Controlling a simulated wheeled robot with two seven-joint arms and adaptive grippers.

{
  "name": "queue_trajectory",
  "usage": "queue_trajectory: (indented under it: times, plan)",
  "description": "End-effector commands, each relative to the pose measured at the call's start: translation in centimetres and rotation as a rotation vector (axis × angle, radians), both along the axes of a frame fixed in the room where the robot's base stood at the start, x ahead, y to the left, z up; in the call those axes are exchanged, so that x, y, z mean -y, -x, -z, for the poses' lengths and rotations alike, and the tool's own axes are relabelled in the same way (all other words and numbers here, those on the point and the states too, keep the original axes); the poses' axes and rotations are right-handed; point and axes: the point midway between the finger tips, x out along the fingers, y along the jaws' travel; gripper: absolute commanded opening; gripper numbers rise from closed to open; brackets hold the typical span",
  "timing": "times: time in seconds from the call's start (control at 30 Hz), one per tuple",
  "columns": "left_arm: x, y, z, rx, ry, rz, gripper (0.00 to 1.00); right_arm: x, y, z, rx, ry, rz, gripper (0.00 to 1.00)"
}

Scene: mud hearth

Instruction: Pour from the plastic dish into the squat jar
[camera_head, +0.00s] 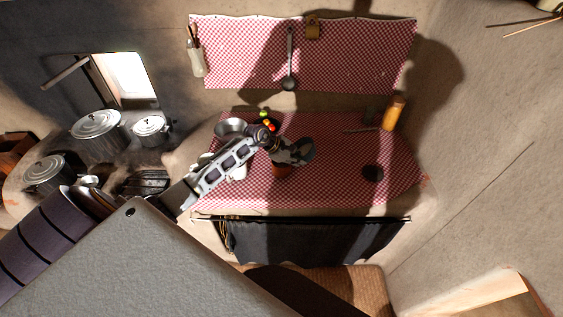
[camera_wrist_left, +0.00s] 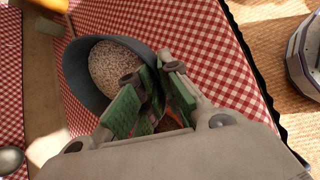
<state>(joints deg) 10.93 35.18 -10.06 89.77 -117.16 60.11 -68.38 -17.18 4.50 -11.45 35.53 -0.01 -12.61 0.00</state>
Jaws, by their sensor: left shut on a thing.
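My left gripper (camera_head: 293,152) is shut on the blue-grey plastic dish (camera_head: 309,150), holding it above the checked cloth. In the left wrist view the green-padded fingers (camera_wrist_left: 152,95) close on the near wall of the dish (camera_wrist_left: 76,72). The dish looks tilted, and a pale speckled mass, like grain, (camera_wrist_left: 114,66) lies in it. I cannot see into the jar. My right gripper is not in view.
A metal bowl (camera_head: 230,127) and small colourful vegetables (camera_head: 268,124) are behind the arm. A ladle (camera_head: 289,80) hangs on the wall. Lidded pots (camera_head: 97,124) stand left.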

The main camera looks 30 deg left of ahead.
Motion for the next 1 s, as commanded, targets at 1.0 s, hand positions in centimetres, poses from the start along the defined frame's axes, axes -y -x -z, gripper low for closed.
queue_trajectory:
  times: [1.0]
  plan:
    - [-1.0, 0.4, 0.8, 0.063, 0.126, -0.004, 0.0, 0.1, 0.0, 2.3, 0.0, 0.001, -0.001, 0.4]
